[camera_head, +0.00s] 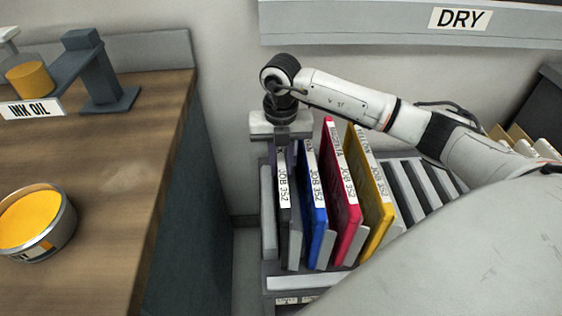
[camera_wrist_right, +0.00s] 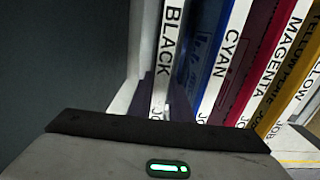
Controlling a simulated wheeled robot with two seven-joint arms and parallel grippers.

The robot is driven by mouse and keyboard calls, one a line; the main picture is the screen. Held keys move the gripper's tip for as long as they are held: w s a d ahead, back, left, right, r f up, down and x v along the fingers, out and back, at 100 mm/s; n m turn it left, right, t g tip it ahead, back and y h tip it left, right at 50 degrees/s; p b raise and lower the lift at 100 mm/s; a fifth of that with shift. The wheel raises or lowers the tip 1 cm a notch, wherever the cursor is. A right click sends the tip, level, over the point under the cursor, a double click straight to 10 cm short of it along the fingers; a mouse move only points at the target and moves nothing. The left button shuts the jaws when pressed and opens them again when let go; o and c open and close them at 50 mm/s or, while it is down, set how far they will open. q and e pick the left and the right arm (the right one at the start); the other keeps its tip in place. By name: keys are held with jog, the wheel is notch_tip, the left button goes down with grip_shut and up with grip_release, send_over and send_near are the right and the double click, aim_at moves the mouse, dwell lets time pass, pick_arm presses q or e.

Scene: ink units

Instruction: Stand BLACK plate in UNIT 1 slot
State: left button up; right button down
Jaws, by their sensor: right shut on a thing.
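The black plate (camera_head: 284,225) stands upright at the left end of a slotted rack (camera_head: 310,283), its white label reading JOB 352. In the right wrist view the plate (camera_wrist_right: 172,55) shows its label reading BLACK. My right gripper (camera_head: 283,138) is above the plate and shut on its top edge. In the right wrist view the gripper body fills the bottom and its fingertips are mostly hidden. The lower edge of the plate is still among the rack's dividers. No slot marked UNIT 1 is in view. My left gripper is not in view.
The cyan plate (camera_head: 317,215), magenta plate (camera_head: 341,190) and yellow plate (camera_head: 373,200) stand close to the right of the black one. Empty slots (camera_head: 422,185) lie beyond. A wooden bench (camera_head: 120,170) on the left carries a yellow ink tin (camera_head: 35,222) and an INK OIL sign (camera_head: 31,109).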

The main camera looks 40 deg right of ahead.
jog(key=shift+f, duration=0.3)
dwell(0.5)
jog(key=c, duration=1.5)
grip_release()
jog(key=shift+c, duration=0.2)
notch_tip(320, 180, up, 10)
jog(key=shift+r, duration=0.15)
notch_tip(320, 180, up, 5)
jog(key=p, duration=0.4)
